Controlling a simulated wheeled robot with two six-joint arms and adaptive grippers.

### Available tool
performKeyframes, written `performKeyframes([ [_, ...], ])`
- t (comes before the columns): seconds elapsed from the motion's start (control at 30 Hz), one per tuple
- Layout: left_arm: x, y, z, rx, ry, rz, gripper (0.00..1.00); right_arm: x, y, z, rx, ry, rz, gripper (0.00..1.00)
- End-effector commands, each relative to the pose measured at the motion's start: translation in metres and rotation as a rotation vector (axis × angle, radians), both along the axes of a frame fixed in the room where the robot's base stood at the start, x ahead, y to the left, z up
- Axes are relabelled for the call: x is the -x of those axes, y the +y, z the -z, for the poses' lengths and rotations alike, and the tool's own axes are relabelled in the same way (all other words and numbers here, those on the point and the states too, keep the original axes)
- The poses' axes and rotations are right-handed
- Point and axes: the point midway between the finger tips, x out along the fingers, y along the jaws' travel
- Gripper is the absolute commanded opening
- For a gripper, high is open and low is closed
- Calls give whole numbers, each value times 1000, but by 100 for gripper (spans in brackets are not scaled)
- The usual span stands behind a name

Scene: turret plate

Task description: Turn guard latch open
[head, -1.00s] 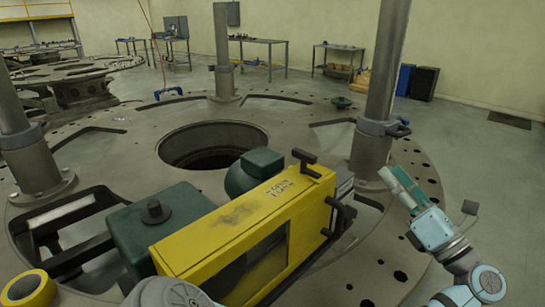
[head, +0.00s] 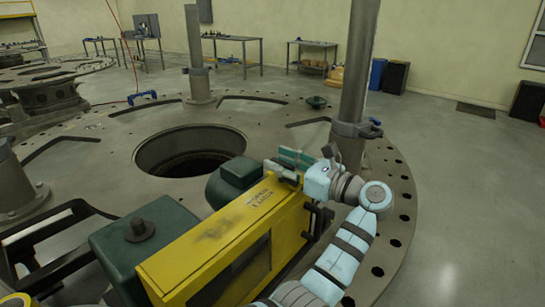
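The yellow guard (head: 225,235) lies slanted across the lower middle of the head view, with a dark window in its side and lettering on top. The latch is a dark T-shaped bar (head: 281,170) at the guard's far top end, now largely covered by my gripper. Whether the fingers touch or hold the bar is hidden. My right gripper is not in view.
Dark green housings (head: 145,240) stand along the guard's left side. A thick grey post (head: 355,85) rises just behind my gripper. The round plate (head: 265,120) has a large open hole (head: 190,150) at its middle. Black handles (head: 318,220) stick out at the guard's right end.

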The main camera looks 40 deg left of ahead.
Motion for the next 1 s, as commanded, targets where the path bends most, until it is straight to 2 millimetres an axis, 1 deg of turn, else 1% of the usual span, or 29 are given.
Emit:
performKeyframes([
  [0.17,0,1,1,0,0,-1,35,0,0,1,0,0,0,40],
  [0.4,0,0,1,0,1,-1,0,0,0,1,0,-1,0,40],
  [0.47,0,0,1,0,1,-1,0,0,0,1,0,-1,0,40],
  [0.5,0,3,1,-1,1,-2,0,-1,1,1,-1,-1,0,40],
  [0.73,0,0,1,0,1,20,0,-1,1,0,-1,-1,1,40],
  [1.0,1,-1,1,1,0,142,0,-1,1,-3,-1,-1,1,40],
])
